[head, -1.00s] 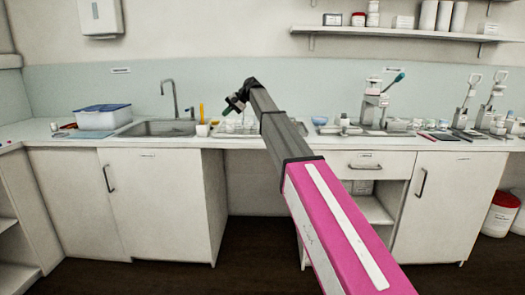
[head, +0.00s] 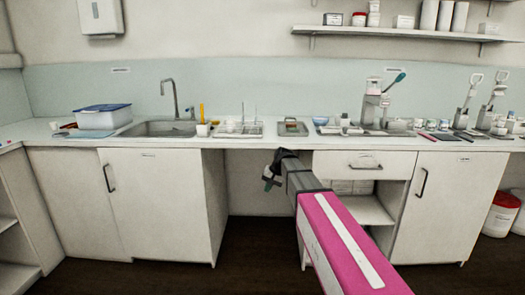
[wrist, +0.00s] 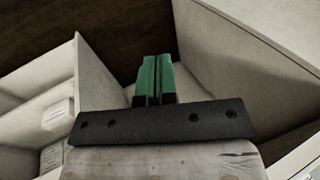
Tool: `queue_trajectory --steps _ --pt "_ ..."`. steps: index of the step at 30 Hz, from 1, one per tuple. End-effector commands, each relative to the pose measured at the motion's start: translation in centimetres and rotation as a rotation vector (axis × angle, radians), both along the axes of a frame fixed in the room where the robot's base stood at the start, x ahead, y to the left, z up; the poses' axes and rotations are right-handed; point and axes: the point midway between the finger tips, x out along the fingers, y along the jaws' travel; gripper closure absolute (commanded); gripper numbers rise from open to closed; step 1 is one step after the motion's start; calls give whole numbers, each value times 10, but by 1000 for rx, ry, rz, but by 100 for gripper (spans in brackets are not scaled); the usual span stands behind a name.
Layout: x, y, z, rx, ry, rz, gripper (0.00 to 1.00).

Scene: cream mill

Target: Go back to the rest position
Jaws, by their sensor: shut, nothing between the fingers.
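My gripper (head: 269,178) hangs below the counter's front edge in the head view, in front of the open gap between the cabinets. My grey and magenta arm reaches to it from the lower right. In the wrist view the two green fingers of my gripper (wrist: 153,80) lie side by side, pressed together, with nothing held. They point toward the dark floor between pale cabinet panels.
The counter (head: 60,134) holds a blue-lidded box (head: 103,117), a sink (head: 160,128), a rack (head: 238,129), a small tray (head: 292,128) and several instruments. A drawer cabinet (head: 365,164) stands close right of my gripper. The knee gap (head: 245,190) is empty.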

Motion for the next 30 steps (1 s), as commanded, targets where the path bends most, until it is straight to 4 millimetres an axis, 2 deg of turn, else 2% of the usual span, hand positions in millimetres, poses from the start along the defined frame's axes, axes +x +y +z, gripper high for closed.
queue_trajectory --steps 1,6,12,15,18,21,30 --pt "-31 -19 -23 -35 7 -4 100" --pt "-100 -70 -83 -155 14 0 100" --pt "-185 -122 -135 -289 31 28 100" --pt "-221 -142 -151 -343 41 44 100" --pt "-245 -155 -161 -381 47 61 100" --pt "-259 -163 -167 -403 51 70 100" --pt "-262 -166 -169 -413 51 74 100"
